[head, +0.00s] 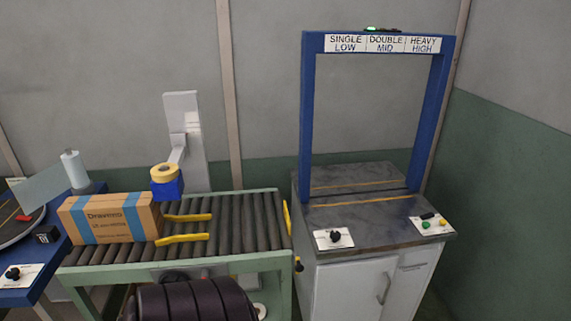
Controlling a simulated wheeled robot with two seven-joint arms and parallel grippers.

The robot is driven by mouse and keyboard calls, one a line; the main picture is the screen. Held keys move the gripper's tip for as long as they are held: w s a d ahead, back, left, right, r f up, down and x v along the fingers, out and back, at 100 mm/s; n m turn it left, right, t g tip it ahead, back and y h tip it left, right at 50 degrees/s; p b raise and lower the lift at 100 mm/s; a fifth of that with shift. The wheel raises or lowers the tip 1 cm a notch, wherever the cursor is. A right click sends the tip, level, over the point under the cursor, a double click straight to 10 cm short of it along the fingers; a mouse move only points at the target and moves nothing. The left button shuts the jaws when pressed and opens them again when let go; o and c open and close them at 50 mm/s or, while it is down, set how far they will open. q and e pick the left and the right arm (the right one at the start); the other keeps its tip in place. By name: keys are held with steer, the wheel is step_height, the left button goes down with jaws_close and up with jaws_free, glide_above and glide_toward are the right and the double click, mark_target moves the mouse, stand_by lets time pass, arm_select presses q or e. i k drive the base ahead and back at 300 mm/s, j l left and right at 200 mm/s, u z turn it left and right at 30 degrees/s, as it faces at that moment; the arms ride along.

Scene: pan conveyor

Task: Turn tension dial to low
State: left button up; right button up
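A black dial (335,237) sits on a white plate on the front left of the grey top of a strapping machine (375,222). Its pointer direction is too small to read. A sign (382,44) on the machine's blue arch reads SINGLE LOW, DOUBLE MID and HEAVY HIGH from left to right. A small green light (371,28) shows above the sign, nearer its left half. A second black knob (13,273) sits on a white plate on the blue table at the far left. Neither of my grippers is in view.
A roller conveyor (262,225) stands left of the machine, carrying a taped cardboard box (110,218) beside yellow guides (182,239). A button plate (433,224) is on the machine's right. A dark ribbed shape (192,301) fills the bottom centre-left. The machine's top is mostly clear.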

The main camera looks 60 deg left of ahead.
mark_target(334, 236)
steer(key=u, duration=1.65)
